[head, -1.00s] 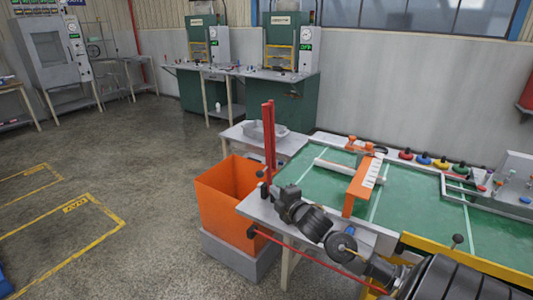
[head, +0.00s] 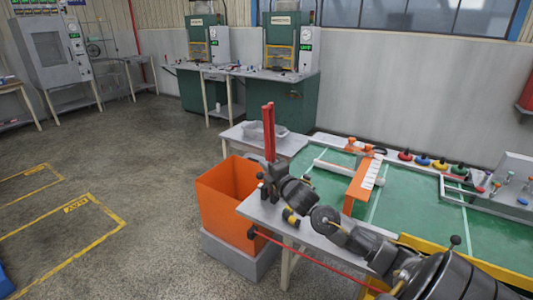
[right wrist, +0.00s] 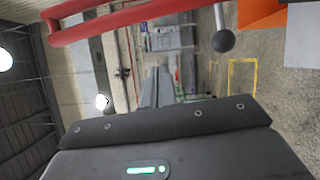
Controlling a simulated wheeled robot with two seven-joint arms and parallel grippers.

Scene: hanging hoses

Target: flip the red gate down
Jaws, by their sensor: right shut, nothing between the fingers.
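The red gate (head: 268,133) stands upright at the table's left corner, beside the orange bin, in the head view. In the right wrist view the red gate (right wrist: 150,18) crosses the top as a long red bar. My right gripper (head: 267,180) is shut and empty, at the lower part of the gate, and it hides the gate's base. I cannot tell whether it touches the gate. In the right wrist view the dark gripper body fills the bottom. My left gripper is not in view.
An orange bin (head: 220,205) stands left of the green-topped table (head: 415,200). An orange ruler-like guide (head: 361,185) and a grey tube (head: 335,168) are on the table. A red rod (head: 310,256) runs along the table's front. Open floor lies to the left.

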